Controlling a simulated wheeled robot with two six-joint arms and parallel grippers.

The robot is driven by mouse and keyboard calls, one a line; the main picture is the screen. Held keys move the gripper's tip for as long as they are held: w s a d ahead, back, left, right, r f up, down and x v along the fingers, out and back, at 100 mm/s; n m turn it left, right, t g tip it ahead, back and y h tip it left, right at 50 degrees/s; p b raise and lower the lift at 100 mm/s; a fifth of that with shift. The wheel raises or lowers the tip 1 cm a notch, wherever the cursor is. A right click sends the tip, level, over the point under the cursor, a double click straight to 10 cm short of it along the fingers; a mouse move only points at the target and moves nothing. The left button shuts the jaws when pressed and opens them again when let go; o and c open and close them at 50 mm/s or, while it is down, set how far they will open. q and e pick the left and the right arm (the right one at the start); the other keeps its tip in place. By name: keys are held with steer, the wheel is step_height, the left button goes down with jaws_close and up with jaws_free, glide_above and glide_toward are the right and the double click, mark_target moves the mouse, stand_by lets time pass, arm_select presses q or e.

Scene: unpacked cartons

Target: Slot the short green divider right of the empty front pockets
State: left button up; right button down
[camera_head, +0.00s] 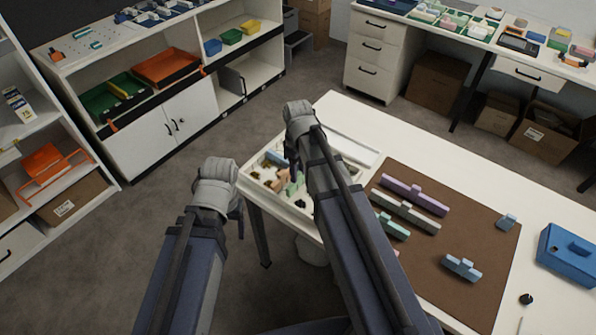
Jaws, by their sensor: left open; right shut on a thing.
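A white compartment tray (246,188) stands at the table's left end, with small brown and pinkish items in some pockets. My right gripper (292,168) is over the tray, pointing down, and is shut on the short green divider (291,188). The divider shows only as a pale green piece low in or just above the tray; I cannot tell whether it sits in a slot. My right arm hides the tray's right part. My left gripper (237,207) is open and empty, left of the tray, off the table edge and mostly hidden by its own wrist.
A brown mat (480,235) holds purple (414,194), grey (405,211), mint green (393,227) and light blue (461,267) dividers. A blue box (568,256) stands at the right. Shelves are at left, drawers and a desk behind. The table's far strip is clear.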

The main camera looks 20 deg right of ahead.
steer(key=shift+f+b, duration=1.8)
steer(key=shift+f, duration=0.15)
steer(key=shift+c, duration=2.3)
jaws_free()
steer(key=shift+r, duration=0.2)
step_height(320, 180, up, 8)
steer(key=p, duration=0.8)
steer(key=shift+f, duration=0.15)
steer(key=shift+f, duration=0.1)
steer(key=s+a+m+h, duration=0.1)
steer(key=s+a+m, duration=0.2)
steer(key=s+a, duration=0.7)
steer(key=s, duration=0.4)
steer(key=shift+s+a+m, duration=0.2)
steer(key=shift+a+m, duration=0.05)
steer(key=shift+m, duration=0.15)
